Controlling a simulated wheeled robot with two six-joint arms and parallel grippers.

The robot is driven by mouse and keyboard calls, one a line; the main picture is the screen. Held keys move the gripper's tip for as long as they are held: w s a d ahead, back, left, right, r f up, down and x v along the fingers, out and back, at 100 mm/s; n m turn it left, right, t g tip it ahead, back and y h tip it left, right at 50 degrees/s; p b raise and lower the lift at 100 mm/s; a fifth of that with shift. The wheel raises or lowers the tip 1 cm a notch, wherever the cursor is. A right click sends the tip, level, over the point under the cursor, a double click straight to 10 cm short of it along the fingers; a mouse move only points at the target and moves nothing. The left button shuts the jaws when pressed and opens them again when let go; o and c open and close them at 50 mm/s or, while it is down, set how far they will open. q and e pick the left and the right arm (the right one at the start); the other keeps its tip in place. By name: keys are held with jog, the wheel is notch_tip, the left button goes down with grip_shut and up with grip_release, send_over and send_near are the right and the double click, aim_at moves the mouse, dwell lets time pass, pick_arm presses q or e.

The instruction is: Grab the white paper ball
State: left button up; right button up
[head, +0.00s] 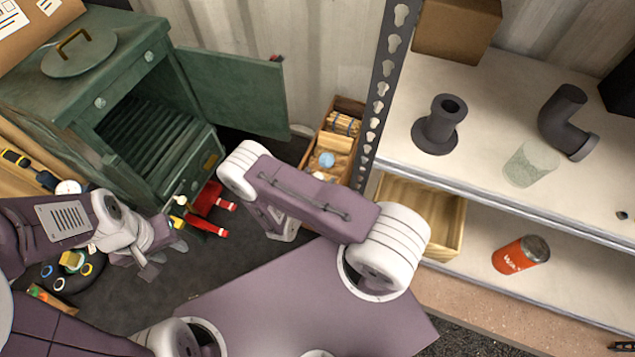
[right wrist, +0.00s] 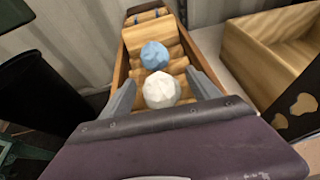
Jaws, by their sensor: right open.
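The white paper ball (right wrist: 161,90) lies in the narrow wooden crate (right wrist: 121,67) in the right wrist view. It sits between the two fingers of my open right gripper (right wrist: 163,85), with the fingers on either side of it. I cannot tell whether they touch it. A blue ball (right wrist: 154,55) lies just beyond the white one. My left gripper (head: 165,258) is open and empty at the left.
A green cabinet (head: 75,60) with an open door (head: 235,92) stands left of the crate. A metal shelf post (head: 382,85) and shelves with dark pipes (head: 440,125), a glass (head: 530,164) and an orange can (head: 521,255) stand right. A wooden box (head: 445,225) sits on the lower shelf.

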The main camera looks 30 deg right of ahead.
aim_at(318, 176)
jog(key=c, duration=1.4)
notch_tip(318, 176, up, 9)
jog(key=p, duration=0.5)
jog(key=shift+r, duration=0.6)
